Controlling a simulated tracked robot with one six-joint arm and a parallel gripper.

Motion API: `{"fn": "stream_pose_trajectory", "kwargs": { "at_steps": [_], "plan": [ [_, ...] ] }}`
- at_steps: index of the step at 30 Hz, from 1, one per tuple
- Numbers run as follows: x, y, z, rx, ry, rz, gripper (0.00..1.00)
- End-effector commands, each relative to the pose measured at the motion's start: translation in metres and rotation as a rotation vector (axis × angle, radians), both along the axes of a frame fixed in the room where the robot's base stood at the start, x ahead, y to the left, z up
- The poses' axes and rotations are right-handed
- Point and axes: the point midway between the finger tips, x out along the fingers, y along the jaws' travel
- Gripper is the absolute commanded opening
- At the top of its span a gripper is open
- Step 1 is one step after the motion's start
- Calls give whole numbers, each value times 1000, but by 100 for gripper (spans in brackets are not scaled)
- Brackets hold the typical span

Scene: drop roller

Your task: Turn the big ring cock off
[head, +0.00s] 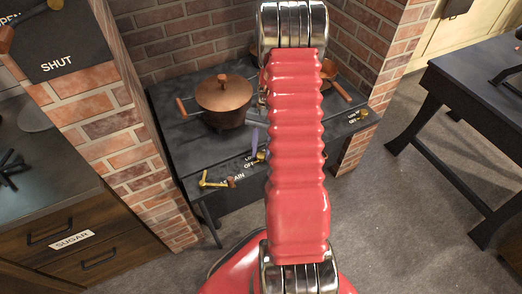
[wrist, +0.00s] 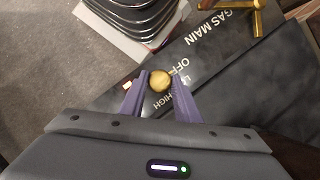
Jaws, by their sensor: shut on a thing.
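The ring cock, a small round brass knob (wrist: 160,80), sits at the front edge of the dark stove top. It also shows in the head view (head: 261,155), beside OFF and LOW lettering. My gripper (wrist: 160,83) is shut on this knob, with one purple finger on each side of it. In the wrist view OFF, LOW and HIGH are printed around the knob, partly covered by the fingers. I cannot tell which mark the knob points to. In the head view my red arm hides most of the gripper; only a purple finger shows.
A brass GAS MAIN lever (head: 215,180) stands left of the knob, close to the gripper. A lidded copper pot (head: 224,95) is behind on the stove. Another brass cock (head: 364,114) is at the right. Brick walls (head: 150,150) flank the stove.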

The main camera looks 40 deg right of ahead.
Motion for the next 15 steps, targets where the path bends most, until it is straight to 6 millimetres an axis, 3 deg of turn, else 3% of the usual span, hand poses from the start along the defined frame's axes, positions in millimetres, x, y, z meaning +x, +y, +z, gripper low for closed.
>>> {"fn": "stream_pose_trajectory", "kwargs": {
  "at_steps": [8,15],
  "plan": [
    [2,-1,1,-3,-6,-2,47],
    [1,-1,1,-2,-3,-2,47]
  ]
}}
